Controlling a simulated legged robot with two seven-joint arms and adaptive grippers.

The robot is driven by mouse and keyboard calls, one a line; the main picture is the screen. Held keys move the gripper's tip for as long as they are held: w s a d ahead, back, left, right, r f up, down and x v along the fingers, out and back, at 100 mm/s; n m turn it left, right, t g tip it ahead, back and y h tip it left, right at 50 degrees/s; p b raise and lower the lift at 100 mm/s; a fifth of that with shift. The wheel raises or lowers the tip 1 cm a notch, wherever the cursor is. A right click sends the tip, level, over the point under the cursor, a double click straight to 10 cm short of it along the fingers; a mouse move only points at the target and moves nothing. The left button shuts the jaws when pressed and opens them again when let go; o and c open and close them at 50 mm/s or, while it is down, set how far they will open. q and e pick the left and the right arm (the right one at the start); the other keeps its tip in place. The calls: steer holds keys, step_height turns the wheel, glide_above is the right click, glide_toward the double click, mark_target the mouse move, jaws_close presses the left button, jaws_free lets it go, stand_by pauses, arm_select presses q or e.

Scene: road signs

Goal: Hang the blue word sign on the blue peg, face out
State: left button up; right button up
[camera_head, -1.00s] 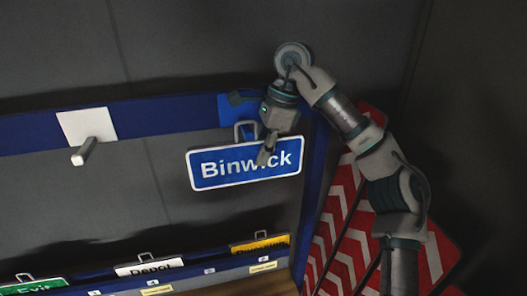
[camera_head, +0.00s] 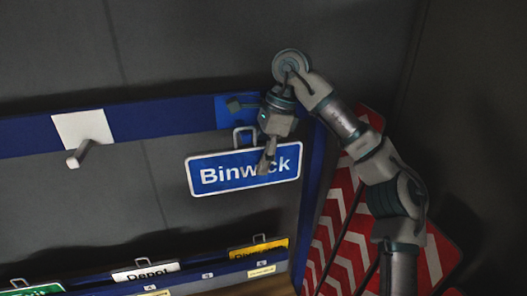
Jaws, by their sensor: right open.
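The blue word sign (camera_head: 222,177) reads "Binwick" in white letters and has a white border. It is face out, slightly tilted, below the blue peg plate (camera_head: 228,108) on the dark blue rail. Its wire loop (camera_head: 244,136) rises from its top edge towards the peg. The peg (camera_head: 236,103) shows beside my right gripper; whether the loop is seated on it I cannot tell. My right gripper (camera_head: 267,156) is open in front of the sign, its fingers overlapping the letters near the "c". My left gripper is out of view.
A white plate with a peg (camera_head: 82,130) is on the rail at left, empty. Below, a rack holds green (camera_head: 36,289), white "Depot" (camera_head: 146,271) and yellow (camera_head: 258,248) signs. Red and white chevron boards (camera_head: 345,230) stand at right, behind my arm.

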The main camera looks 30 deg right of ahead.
steer(key=shift+v, duration=3.65)
steer(key=shift+d, duration=0.1)
